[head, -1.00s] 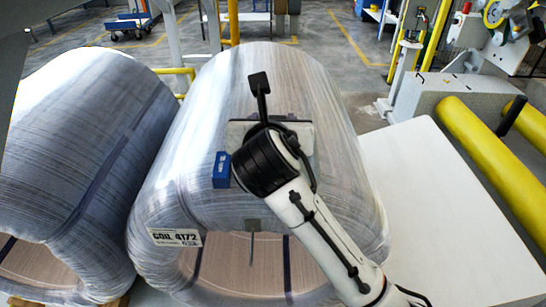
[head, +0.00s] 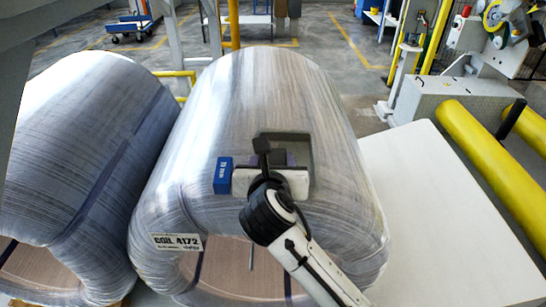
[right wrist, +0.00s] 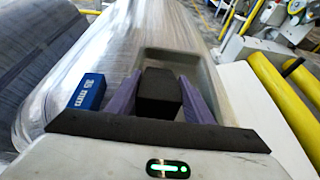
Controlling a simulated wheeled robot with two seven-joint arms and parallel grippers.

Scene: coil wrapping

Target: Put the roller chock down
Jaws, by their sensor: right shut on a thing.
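The roller chock is a black block (right wrist: 158,92) in the right wrist view, held between two purple fingers. My right gripper (right wrist: 158,100) is shut on it. In the head view my right gripper (head: 280,155) is over the upper front of the wrapped middle coil, and its body hides most of the chock. A grey shallow tray (head: 307,175) lies around the fingers, and its rim also shows in the right wrist view (right wrist: 205,75). I cannot tell whether the chock touches the tray floor. My left gripper is not in view.
A blue block (head: 222,175) with a mm marking is just left of the tray. The wrapped coil (head: 185,130) carries a label (head: 178,242). Another wrapped coil (head: 70,130) stands left. A white flat surface (head: 430,200) and yellow rollers (head: 490,140) lie right.

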